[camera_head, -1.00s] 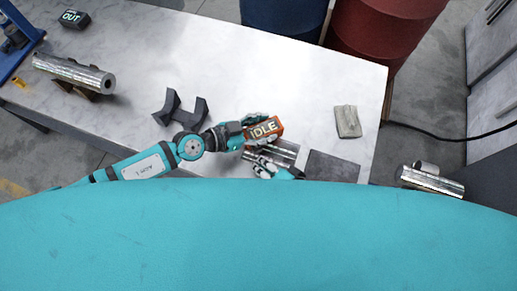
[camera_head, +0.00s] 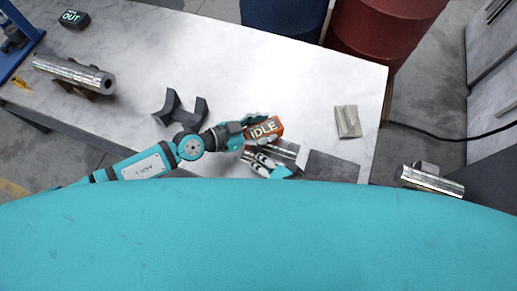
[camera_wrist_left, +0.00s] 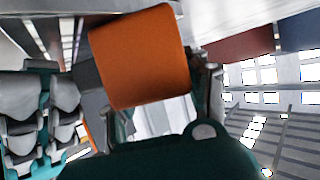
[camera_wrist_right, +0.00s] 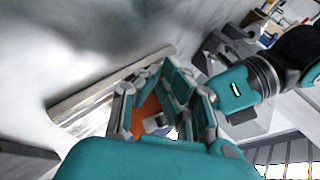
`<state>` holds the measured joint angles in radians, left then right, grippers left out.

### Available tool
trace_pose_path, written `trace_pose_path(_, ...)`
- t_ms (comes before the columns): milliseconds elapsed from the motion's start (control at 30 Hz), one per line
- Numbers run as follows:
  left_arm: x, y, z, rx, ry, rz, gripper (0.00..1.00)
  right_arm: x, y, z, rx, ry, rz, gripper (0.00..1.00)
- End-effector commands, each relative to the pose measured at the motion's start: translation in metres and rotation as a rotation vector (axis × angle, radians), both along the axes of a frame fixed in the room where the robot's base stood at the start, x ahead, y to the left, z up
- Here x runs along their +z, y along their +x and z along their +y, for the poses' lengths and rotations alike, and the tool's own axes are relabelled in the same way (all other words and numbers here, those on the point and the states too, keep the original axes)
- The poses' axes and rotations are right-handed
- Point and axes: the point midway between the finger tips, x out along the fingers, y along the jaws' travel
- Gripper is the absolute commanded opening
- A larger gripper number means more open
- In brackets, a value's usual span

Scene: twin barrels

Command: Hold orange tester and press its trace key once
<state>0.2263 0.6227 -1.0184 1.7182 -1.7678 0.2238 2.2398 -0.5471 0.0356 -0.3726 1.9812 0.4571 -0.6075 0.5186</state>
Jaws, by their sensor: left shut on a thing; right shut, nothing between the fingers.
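The orange tester (camera_head: 264,130) shows the word IDLE on its screen in the head view. My left gripper (camera_head: 253,119) is shut on it and holds it over the table. The tester also fills the middle of the left wrist view (camera_wrist_left: 140,57). My right gripper (camera_head: 262,160) is shut and empty, just below the tester in the head view. In the right wrist view its fingers (camera_wrist_right: 165,90) show with part of the orange tester (camera_wrist_right: 147,112) behind them. The trace key cannot be made out. Whether the right fingertips touch the tester cannot be told.
A dark plate (camera_head: 333,168) and a beige block (camera_head: 347,121) lie to the right. A dark cradle (camera_head: 181,108) stands left. A metal tube (camera_head: 70,73) and an OUT display (camera_head: 74,19) are farther left.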

Motion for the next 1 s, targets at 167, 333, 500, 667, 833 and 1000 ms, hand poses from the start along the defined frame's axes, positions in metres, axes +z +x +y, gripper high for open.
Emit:
trace_pose_path(167,0.0002,0.0002,0.0000,0.000,0.000,0.000,0.06,0.0002,0.0023,0.0011,0.000,0.000,0.000,0.00)
trace_pose_path(333,0.0002,0.0002,0.0000,0.000,0.000,0.000,0.06,0.0003,0.0043,0.0021,-0.001,0.001,-0.001,0.00)
trace_pose_path(500,0.0002,0.0001,0.0000,0.000,0.000,0.000,0.06,0.0004,0.0063,0.0030,-0.001,0.001,-0.001,0.00)
trace_pose_path(667,0.0002,-0.0001,-0.0001,0.000,0.000,0.000,0.06,0.0004,0.0080,0.0039,-0.001,0.001,-0.001,0.00)
trace_pose_path(833,0.0002,-0.0002,-0.0002,-0.001,0.000,0.000,0.06,0.0004,0.0097,0.0049,-0.001,0.001,-0.001,0.00)
trace_pose_path(1000,0.0002,-0.0004,-0.0005,-0.001,0.000,0.000,0.06,0.0002,0.0097,0.0048,-0.001,0.000,-0.001,0.00)
